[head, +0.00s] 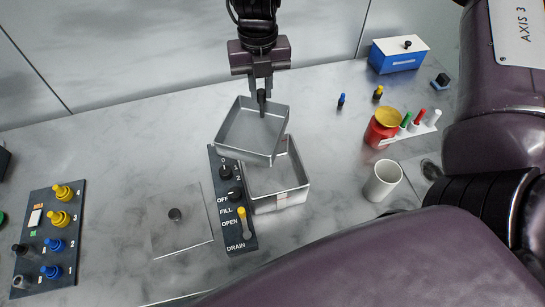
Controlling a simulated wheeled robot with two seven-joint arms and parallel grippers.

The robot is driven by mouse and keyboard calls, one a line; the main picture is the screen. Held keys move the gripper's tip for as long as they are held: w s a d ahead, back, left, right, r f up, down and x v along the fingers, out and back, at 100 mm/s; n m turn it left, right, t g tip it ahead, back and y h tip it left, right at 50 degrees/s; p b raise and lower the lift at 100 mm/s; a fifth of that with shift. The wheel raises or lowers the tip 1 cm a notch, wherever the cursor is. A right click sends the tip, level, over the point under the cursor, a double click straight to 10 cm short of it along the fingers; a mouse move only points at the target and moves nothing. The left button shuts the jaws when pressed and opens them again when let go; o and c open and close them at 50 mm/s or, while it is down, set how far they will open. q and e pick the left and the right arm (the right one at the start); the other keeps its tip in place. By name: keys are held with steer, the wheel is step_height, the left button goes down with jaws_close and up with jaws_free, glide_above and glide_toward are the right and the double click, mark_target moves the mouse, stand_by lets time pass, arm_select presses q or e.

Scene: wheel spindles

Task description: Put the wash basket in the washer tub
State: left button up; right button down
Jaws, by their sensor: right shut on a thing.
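The wash basket (240,146) is a square grey metal tray, held tilted above the counter. My right gripper (262,92) points down and is shut on the basket's dark upright handle at its far side. The washer tub (290,196) is an open square metal box just below and to the right of the basket. The basket overlaps the tub's far left part in the picture and hides it. I cannot tell whether the basket touches the tub. My left gripper is not in view.
A dark control panel (226,205) with knobs and a yellow lever adjoins the tub's left side. A flat lid (190,236) with a black knob lies left of it. A spindle board (40,265), white mug (382,182), red jar (378,133) and blue box (397,60) stand around.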

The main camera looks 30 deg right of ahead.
mark_target(266, 119)
steer(key=n, duration=0.3)
steer(key=s+n+p, duration=0.1)
steer(key=n, duration=0.1)
steer(key=shift+d+r, duration=0.2)
steer(key=shift+r, duration=0.15)
steer(key=shift+n, duration=0.5)
steer(key=shift+f, duration=0.35)
step_height(266, 119, down, 8)
steer(key=shift+s+r+b, duration=0.1)
steer(key=shift+r+b, duration=0.15)
steer(key=shift+b, duration=0.15)
step_height(266, 119, down, 12)
steer(key=p, duration=0.2)
steer(key=shift+p, duration=0.35)
